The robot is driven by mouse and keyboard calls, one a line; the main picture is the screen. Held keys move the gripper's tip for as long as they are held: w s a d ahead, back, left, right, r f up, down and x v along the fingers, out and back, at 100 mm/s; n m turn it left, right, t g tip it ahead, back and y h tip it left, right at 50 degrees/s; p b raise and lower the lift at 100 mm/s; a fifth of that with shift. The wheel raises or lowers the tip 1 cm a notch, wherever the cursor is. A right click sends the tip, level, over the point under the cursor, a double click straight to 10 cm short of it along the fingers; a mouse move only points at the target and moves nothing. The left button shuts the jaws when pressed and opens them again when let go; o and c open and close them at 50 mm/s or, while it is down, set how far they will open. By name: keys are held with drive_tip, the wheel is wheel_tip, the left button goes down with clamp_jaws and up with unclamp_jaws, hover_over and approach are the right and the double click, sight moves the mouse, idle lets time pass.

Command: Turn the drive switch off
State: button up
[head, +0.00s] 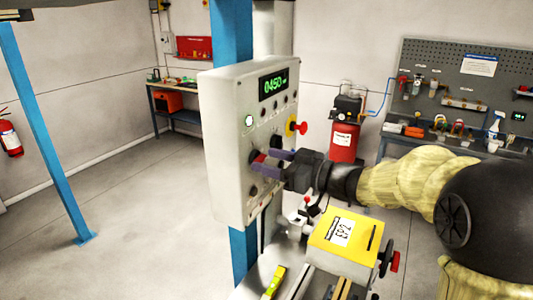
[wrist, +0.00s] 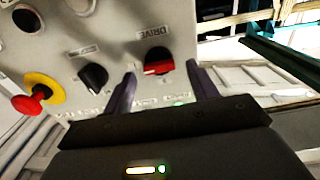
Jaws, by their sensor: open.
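The drive switch (wrist: 158,62) is a dark rotary knob with a red front on the grey control panel (head: 225,130), with the word DRIVE beside it in the wrist view. Its red part (head: 259,157) also shows in the head view, partly covered by my fingers. My gripper (wrist: 162,74) is open, with one finger on each side of the switch. In the head view my gripper (head: 264,162) points at the panel face from the right. I cannot tell whether the fingers touch the knob. The position mark the switch points to is not clearly readable.
A black knob (wrist: 93,77) and a red emergency button on a yellow base (wrist: 38,92) sit beside the switch. A yellow box (head: 344,233) stands below my arm.

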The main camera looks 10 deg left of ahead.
drive_tip(key=shift+x, duration=0.75)
drive_tip(key=c, duration=1)
